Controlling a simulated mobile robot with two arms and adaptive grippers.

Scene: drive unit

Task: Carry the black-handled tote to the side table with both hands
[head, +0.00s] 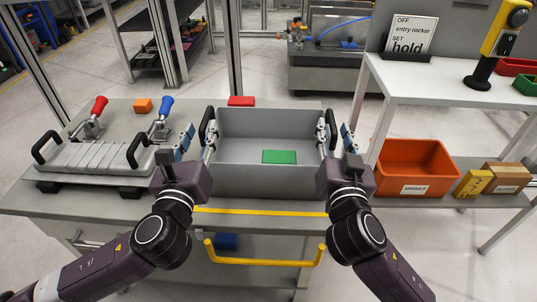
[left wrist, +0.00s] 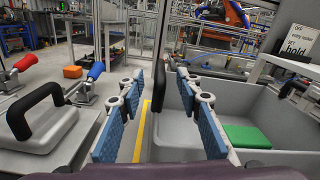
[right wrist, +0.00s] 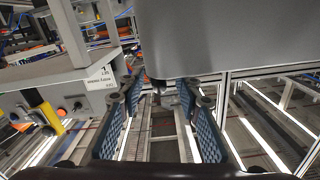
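The grey tote (head: 240,182) stands on the workbench with a green block (head: 279,157) inside. Its left black handle (head: 207,124) also shows in the left wrist view (left wrist: 160,72). My left gripper (head: 197,142) is open, with one finger on each side of that handle. The right black handle (head: 331,124) is partly hidden by my right gripper (head: 335,140), which is open with its fingers on either side of it. In the right wrist view the tote's wall (right wrist: 235,38) fills the top. The white side table (head: 450,85) is at the right.
A grey fixture (head: 95,157) with black handles and toggle clamps stands left of the tote. An orange bin (head: 415,165) sits on the lower shelf.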

